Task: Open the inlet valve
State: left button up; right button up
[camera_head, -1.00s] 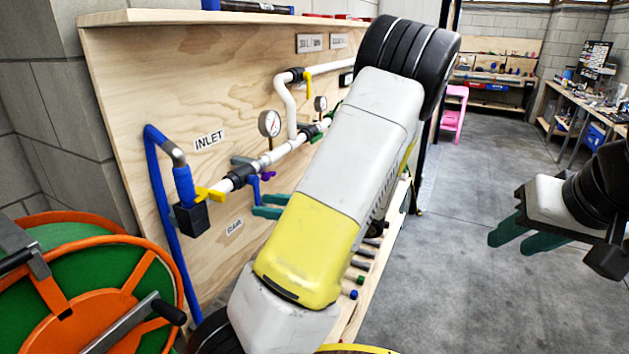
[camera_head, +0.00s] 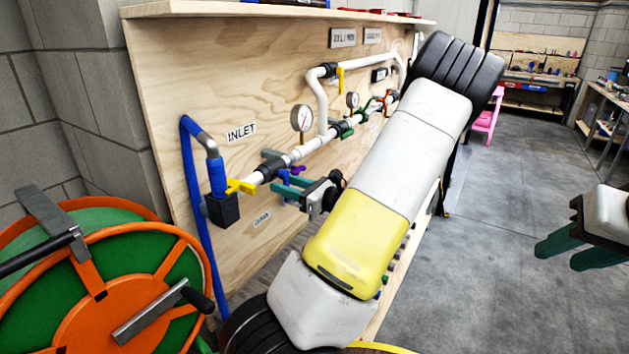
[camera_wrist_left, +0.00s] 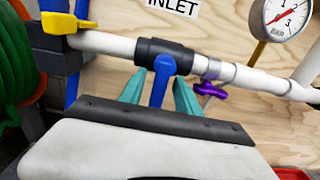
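The INLET label (camera_head: 241,132) is on the plywood panel, above the start of the white pipe. Below it are a yellow handle (camera_head: 240,186) near the blue hose, and a black valve body (camera_head: 270,168) with a blue lever (camera_wrist_left: 160,80) hanging down. The lever points across the pipe. My left gripper (camera_wrist_left: 158,95) is open in the left wrist view, one teal finger on each side of the blue lever; contact cannot be told. My right gripper (camera_head: 562,253) is open and empty over the floor.
A pressure gauge (camera_head: 303,118) and a purple handle (camera_wrist_left: 209,89) are right of the black valve. An orange and green hose reel (camera_head: 110,285) stands at the lower left. The shelf edge (camera_head: 290,14) overhangs the panel. The floor at right is clear.

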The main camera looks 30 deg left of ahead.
pick_arm(q)
grip_shut()
dwell(1.4)
